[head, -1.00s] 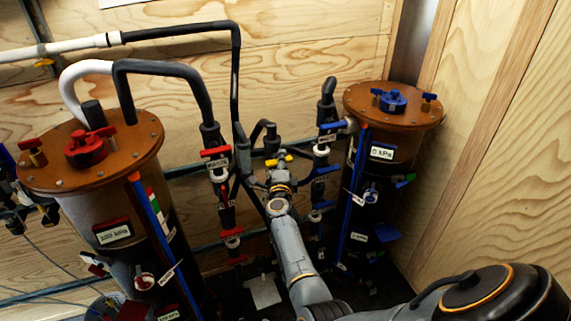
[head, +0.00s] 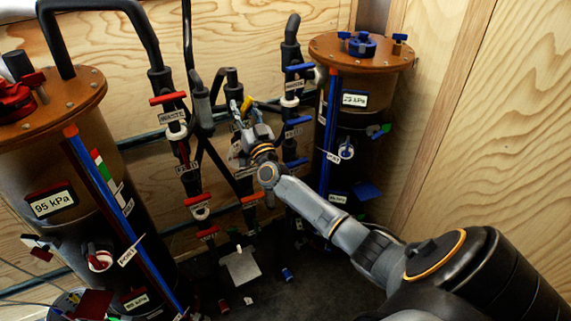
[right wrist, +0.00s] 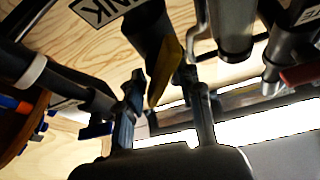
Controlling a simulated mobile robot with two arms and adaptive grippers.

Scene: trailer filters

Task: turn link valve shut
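The link valve's yellow handle (head: 246,105) sits on the dark pipework between the two tanks and stands steeply tilted. In the right wrist view the yellow handle (right wrist: 168,72) hangs below a dark valve body, near a label (right wrist: 100,8) ending in "NK". My right gripper (head: 242,128) is at this handle. Its two dark fingers (right wrist: 165,100) are apart, one on either side of the handle's lower end. I cannot tell whether either finger touches it. My left gripper is not in view.
The left tank (head: 50,150) reads 95 kPa; the right tank's (head: 365,95) display seems to read about 25 kPa. Red-handled valves (head: 168,98) stand left of the link valve, blue-handled ones (head: 300,68) right. Pipes crowd closely around my gripper. A plywood wall (head: 480,120) bounds the right.

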